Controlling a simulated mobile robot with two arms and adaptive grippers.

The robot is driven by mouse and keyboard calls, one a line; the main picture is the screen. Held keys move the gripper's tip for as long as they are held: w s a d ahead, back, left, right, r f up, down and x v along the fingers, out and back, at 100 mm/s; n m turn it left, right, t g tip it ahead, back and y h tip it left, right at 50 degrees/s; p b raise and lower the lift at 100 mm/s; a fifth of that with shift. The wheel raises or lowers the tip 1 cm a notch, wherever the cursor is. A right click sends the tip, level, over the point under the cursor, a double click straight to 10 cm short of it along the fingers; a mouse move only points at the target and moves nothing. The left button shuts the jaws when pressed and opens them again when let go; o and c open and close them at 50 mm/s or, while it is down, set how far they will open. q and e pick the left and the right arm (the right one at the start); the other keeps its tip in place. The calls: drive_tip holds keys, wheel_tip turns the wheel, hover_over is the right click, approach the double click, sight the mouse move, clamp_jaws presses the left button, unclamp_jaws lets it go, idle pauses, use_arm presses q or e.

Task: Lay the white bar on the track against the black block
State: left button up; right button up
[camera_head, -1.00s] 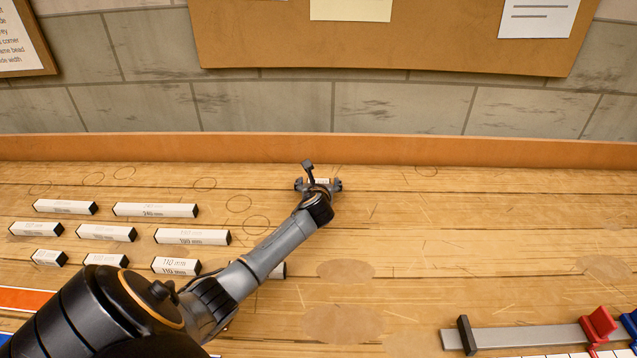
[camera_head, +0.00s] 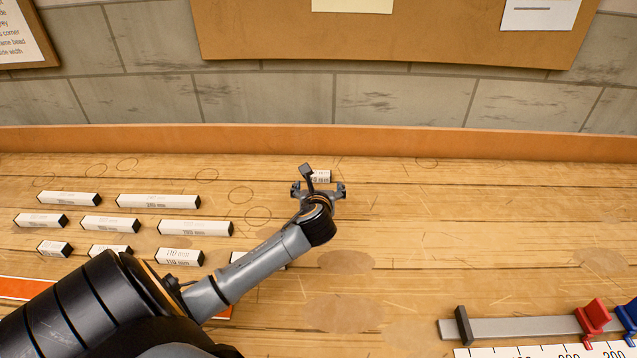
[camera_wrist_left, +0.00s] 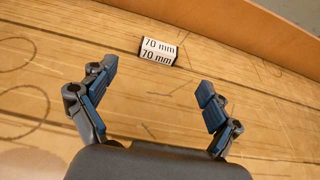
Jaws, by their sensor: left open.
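A short white bar with black ends, marked 70 mm (camera_head: 320,176), lies on the table near the back ledge; it also shows in the left wrist view (camera_wrist_left: 158,50). My left gripper (camera_head: 318,189) is on the near side of this bar, open and empty, with its fingers (camera_wrist_left: 158,85) spread and apart from the bar. The grey track (camera_head: 525,327) lies at the front right, with the black block (camera_head: 463,326) at its left end. A red clamp-like part (camera_head: 593,316) stands on the track toward its right. My right gripper is not in view.
Several other white bars, such as a long one (camera_head: 158,201) and a 110 mm one (camera_head: 180,257), lie in rows at the left. A blue part (camera_head: 627,314) and a ruler (camera_head: 540,351) are by the track. The table between is clear.

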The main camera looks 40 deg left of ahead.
use_arm(q)
drive_tip(key=p+v, duration=0.1)
drive_tip(key=v, duration=0.2)
drive_tip(key=shift+w+d, duration=0.1)
drive_tip(key=shift+f, duration=0.15)
approach(320, 176)
drive_tip(key=x, duration=0.4)
drive_tip(key=shift+x, duration=3.05)
drive_tip(key=shift+f, duration=0.1)
drive_tip(key=c, duration=1.3)
